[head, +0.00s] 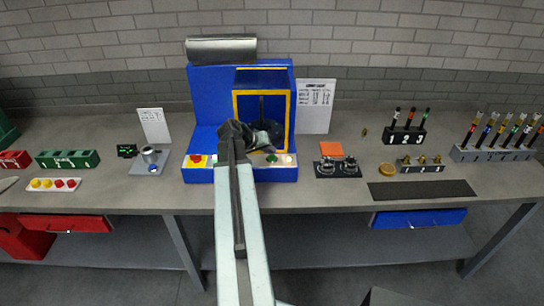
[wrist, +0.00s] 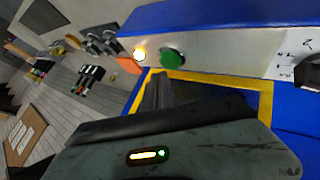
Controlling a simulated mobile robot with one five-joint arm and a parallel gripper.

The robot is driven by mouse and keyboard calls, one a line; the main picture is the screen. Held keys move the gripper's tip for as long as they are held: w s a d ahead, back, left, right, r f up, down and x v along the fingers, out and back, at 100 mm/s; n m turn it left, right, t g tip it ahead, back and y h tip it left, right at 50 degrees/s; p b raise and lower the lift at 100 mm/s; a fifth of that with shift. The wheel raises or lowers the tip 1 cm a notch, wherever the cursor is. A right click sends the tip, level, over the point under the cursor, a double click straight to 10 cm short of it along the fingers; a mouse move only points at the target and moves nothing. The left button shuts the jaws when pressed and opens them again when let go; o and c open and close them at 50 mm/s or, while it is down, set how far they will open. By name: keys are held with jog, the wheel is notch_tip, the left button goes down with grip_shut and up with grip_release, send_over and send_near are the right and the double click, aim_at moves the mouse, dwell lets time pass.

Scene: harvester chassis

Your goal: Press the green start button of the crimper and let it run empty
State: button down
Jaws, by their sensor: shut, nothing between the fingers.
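The crimper (head: 205,110) is a blue machine with a yellow-framed opening (head: 236,108) in the middle of the bench. Its green button (head: 271,158) is on the front panel, right of centre. In the wrist view the green button (wrist: 172,57) is round, on a light panel beside a glowing lamp (wrist: 139,55). My gripper (head: 268,138) is in front of the yellow frame, above the panel. In the wrist view its dark fingers (wrist: 160,88) are shut and empty, with the tips just short of the green button. I cannot tell whether they touch it; the button's face is uncovered.
A red button on a yellow patch (head: 195,160) is at the panel's left end. A metal cup on a stand (head: 150,157) is left of the crimper, a black fixture (head: 338,168) right of it. A white printed sheet (head: 315,105) stands behind. Bare bench lies in front.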

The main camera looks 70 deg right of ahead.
aim_at(270, 158)
jog(key=shift+r, duration=0.15)
notch_tip(270, 158, up, 5)
jog(key=p, duration=0.5)
dwell(0.7)
